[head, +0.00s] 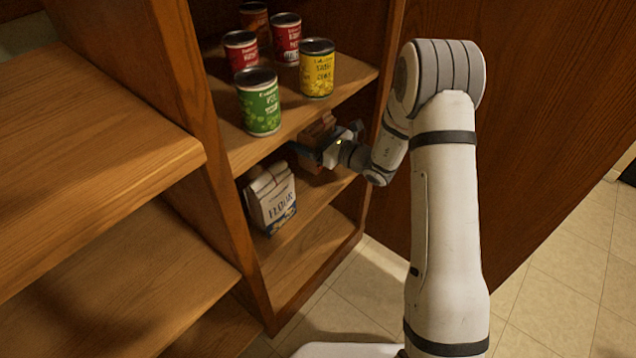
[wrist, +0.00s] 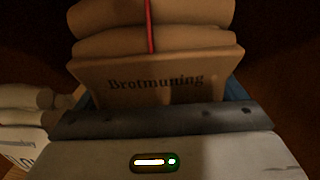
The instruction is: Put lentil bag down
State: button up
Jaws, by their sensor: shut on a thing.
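The bag in my grip, a brown paper bag (wrist: 156,85) with a rolled top and a red tie, fills the middle of the wrist view. Its printed label looks like "Brotmuning", so I cannot confirm that it is the lentil bag. In the head view the brown bag (head: 318,128) is at the right of the middle shelf (head: 310,193), partly hidden by the shelf above and my gripper. My gripper (head: 322,148) is shut on it, with blue fingers at its sides. I cannot tell whether its base touches the shelf.
A white flour bag (head: 271,200) stands left of my gripper on the same shelf; its edge shows in the wrist view (wrist: 25,140). Several cans, including a green can (head: 259,103) and a yellow can (head: 317,70), stand on the shelf above. The lower shelf (head: 310,255) has bare room.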

jog(key=shift+w+r+t+h, duration=0.3)
jog(key=shift+r+t, duration=0.1)
jog(key=shift+w+f+m, duration=0.1)
jog(key=shift+w+m, duration=0.05)
jog(key=shift+m, duration=0.25)
notch_tip(320, 180, down, 10)
jog(key=b, duration=0.3)
jog(key=shift+r+b, duration=0.2)
jog(key=shift+b, duration=0.1)
jog(key=shift+f, duration=0.2)
jog(key=o, duration=1.2)
